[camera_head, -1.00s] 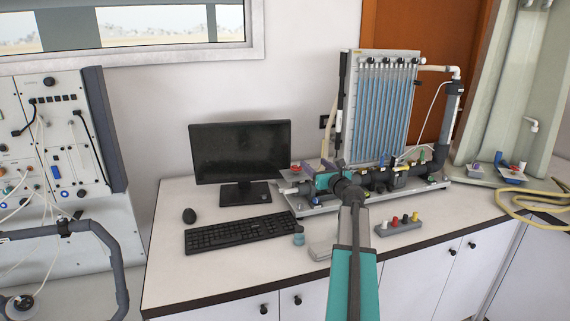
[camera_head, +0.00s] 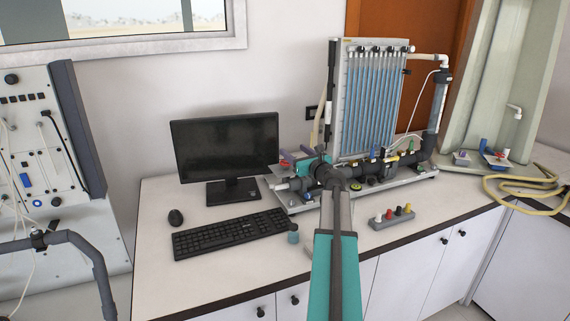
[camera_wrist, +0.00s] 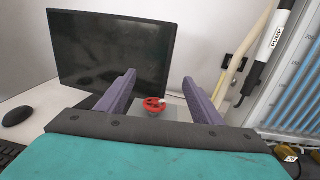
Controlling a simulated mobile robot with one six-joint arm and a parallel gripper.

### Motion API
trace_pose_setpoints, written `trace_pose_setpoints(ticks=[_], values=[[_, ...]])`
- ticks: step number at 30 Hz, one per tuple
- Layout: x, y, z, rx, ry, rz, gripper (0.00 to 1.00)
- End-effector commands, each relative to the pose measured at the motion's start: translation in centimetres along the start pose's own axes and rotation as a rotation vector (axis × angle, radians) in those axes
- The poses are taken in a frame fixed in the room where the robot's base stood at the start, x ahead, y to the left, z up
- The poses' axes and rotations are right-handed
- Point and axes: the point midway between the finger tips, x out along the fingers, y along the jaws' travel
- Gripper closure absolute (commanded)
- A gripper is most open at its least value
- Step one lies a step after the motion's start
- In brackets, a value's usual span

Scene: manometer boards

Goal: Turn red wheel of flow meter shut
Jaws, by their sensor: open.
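The red wheel (camera_wrist: 154,104) shows in the wrist view, low between my fingers and beyond them, with no finger touching it. In the head view my gripper (camera_head: 297,154) is over the left end of the flow meter's base. The flow meter's tube board (camera_head: 372,100) stands upright with blue tubes, and its dark pipework runs along the front.
A monitor (camera_head: 225,147) stands left of the flow meter, with a keyboard (camera_head: 228,233) and mouse (camera_head: 176,217) before it. A small block with coloured knobs (camera_head: 391,217) lies at the bench front. A white PUMP-labelled rod (camera_wrist: 276,33) is at right in the wrist view.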

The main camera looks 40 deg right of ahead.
Motion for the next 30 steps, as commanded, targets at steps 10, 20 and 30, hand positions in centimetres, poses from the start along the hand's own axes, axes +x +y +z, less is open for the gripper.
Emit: trace_pose_setpoints(ticks=[10, 20, 30], values=[[0.0, 0.1, -2.3, 0.003, 0.001, 0.001, 0.40], [0.1, 0.1, -5.7, 0.002, 0.002, 0.001, 0.40], [1.5, 0.1, -7.7, 0.001, 0.000, 0.003, 0.40]])
